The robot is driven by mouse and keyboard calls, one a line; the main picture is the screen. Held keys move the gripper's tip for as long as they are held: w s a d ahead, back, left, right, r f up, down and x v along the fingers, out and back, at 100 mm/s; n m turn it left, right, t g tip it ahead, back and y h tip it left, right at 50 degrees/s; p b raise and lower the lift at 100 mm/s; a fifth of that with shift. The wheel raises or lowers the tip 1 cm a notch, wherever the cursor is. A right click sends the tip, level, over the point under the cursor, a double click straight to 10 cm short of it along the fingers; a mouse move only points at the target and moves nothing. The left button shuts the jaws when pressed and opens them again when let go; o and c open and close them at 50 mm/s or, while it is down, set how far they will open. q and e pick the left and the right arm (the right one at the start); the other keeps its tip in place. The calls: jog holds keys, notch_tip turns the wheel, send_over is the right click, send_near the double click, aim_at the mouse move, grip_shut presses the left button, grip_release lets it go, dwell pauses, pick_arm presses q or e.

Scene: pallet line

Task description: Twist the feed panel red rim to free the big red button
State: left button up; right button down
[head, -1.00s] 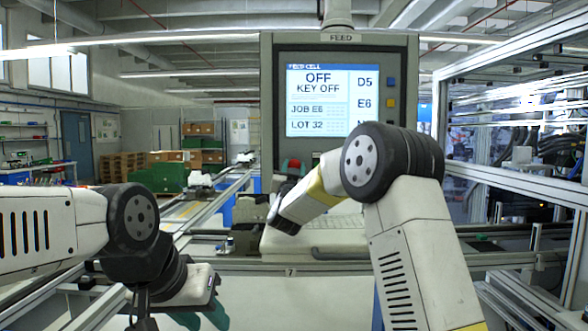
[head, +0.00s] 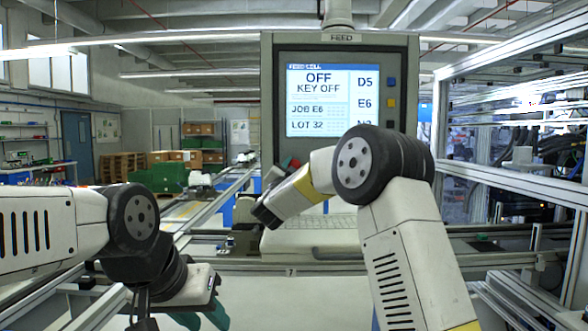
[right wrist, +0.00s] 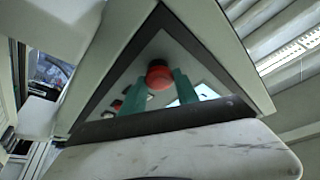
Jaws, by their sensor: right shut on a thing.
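The feed panel (head: 340,45) stands straight ahead, its screen reading OFF and KEY OFF. In the right wrist view the big red button (right wrist: 158,75) sticks out of the panel face, which looks tilted there. My right gripper (right wrist: 160,82) has its green fingers on either side of the red button and is shut on its red rim. The rim cannot be told apart from the button. In the head view my right wrist hides most of this spot. My left gripper (head: 202,319) is low at the left, its teal fingers apart and partly cut off, far from the panel.
A keyboard (head: 320,222) lies on the shelf below the screen. A metal frame with machinery (head: 520,130) stands close on the right. A conveyor rail (head: 215,205) runs away to the left of the panel.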

jog(key=shift+m+g+h, duration=0.5)
jog(key=shift+m, duration=0.8)
jog(key=c, duration=0.9)
grip_release()
jog(key=v, duration=0.8)
